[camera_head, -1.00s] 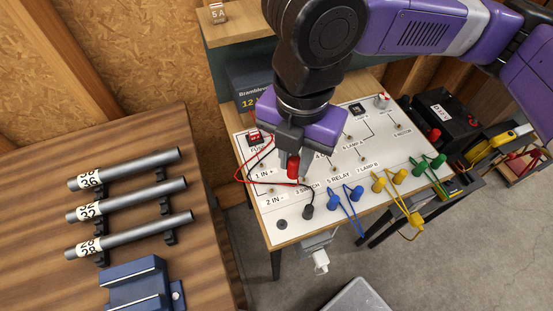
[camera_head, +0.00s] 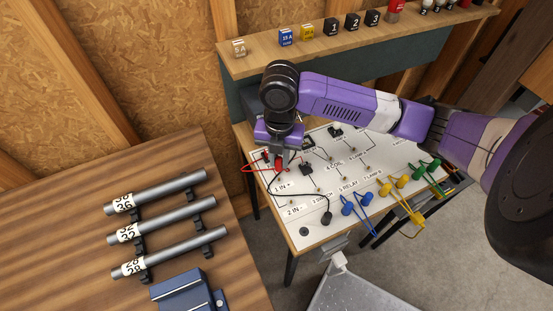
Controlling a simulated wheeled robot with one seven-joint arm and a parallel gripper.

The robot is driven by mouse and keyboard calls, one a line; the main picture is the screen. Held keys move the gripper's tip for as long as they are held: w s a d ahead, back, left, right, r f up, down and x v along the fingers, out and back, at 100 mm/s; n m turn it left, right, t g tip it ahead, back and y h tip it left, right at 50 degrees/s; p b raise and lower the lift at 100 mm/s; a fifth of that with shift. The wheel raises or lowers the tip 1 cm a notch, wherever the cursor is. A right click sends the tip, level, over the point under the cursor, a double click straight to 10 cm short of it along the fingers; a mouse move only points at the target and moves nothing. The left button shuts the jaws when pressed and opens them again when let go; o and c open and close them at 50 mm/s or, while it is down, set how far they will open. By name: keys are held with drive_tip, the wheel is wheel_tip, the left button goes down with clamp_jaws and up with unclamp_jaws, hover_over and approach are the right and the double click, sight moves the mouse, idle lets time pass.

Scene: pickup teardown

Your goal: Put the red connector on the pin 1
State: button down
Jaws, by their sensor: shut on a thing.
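My gripper (camera_head: 280,161) points down over the left back part of the white circuit board (camera_head: 345,205). It is shut on the red connector (camera_head: 280,167), whose red wire (camera_head: 252,168) loops out to the left. The connector is just above or at the board behind the printed "1 IN +" label (camera_head: 284,187). Pin 1 itself is not clearly visible, so I cannot tell whether the connector touches it. The black connector (camera_head: 329,218) stands on the board to the right of the "2 IN -" label (camera_head: 295,209), with a black wire running back.
Blue connectors (camera_head: 347,206), yellow connectors (camera_head: 390,182) and green connectors (camera_head: 434,167) stand along the board's right front. A shelf (camera_head: 355,45) with small labelled blocks runs behind. A wooden bench (camera_head: 60,240) with several grey tubes is at the left.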

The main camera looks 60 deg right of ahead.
drive_tip(key=b, duration=0.3)
hover_over(279, 178)
drive_tip(key=shift+f, duration=2.4)
drive_tip(key=shift+f+b, duration=0.8)
drive_tip(key=shift+f, duration=0.05)
drive_tip(key=c, duration=1.2)
unclamp_jaws()
drive_tip(key=shift+r, duration=0.1)
drive_tip(key=shift+r+b, duration=0.4)
drive_tip(key=shift+r, duration=3.5)
